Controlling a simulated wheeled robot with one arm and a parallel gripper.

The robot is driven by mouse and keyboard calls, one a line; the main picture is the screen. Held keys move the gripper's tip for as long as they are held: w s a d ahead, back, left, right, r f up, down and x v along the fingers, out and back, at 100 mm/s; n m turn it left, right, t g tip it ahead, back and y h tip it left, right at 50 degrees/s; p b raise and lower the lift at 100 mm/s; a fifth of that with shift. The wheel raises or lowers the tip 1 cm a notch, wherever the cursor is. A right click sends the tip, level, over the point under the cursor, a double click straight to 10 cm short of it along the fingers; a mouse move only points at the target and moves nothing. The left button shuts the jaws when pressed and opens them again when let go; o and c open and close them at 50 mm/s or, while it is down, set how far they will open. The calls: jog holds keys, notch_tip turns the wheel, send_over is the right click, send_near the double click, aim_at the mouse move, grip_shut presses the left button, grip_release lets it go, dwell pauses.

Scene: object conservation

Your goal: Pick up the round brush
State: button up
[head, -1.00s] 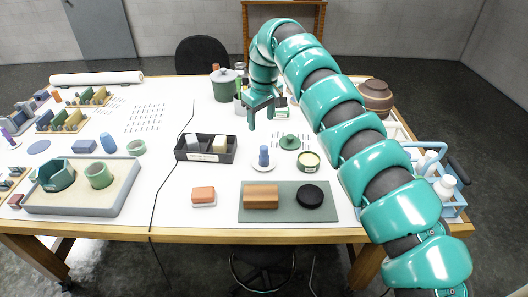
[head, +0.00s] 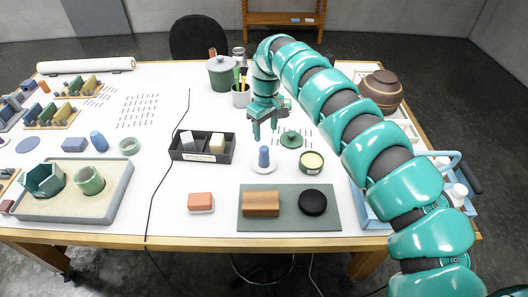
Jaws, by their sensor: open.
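I cannot tell for sure which thing is the round brush. A black round piece (head: 312,202) lies on a grey-green mat (head: 283,225) at the front, right of a brown block (head: 261,203). A blue knobbed piece (head: 264,157) stands on a small white dish (head: 256,169). A green round piece with a raised knob (head: 291,139) lies farther back. My gripper (head: 266,130) is open and empty, fingers pointing down, above the table. In the picture it is just behind the blue piece and left of the green piece.
A dark divided tray (head: 175,155) with blocks is left of my gripper. A cup of tools (head: 240,98) and a grey-green lidded pot (head: 222,78) stand behind it. A round open tin (head: 312,162) is at right. A black cable (head: 163,184) crosses the table.

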aim_at(264, 148)
notch_tip(264, 148, down, 5)
jog(key=shift+r+p, duration=0.15)
jog(key=shift+p, duration=0.7)
jog(key=f+p, duration=0.2)
jog(key=shift+a+f+p, duration=0.3)
jog(key=shift+f+p, duration=0.05)
jog(key=shift+f, duration=0.05)
jog(key=shift+d+f+p, duration=0.1)
jog(key=shift+f+p, duration=0.3)
jog(key=shift+f, duration=0.85)
jog(key=c, duration=1.1)
jog(key=shift+r, duration=0.2)
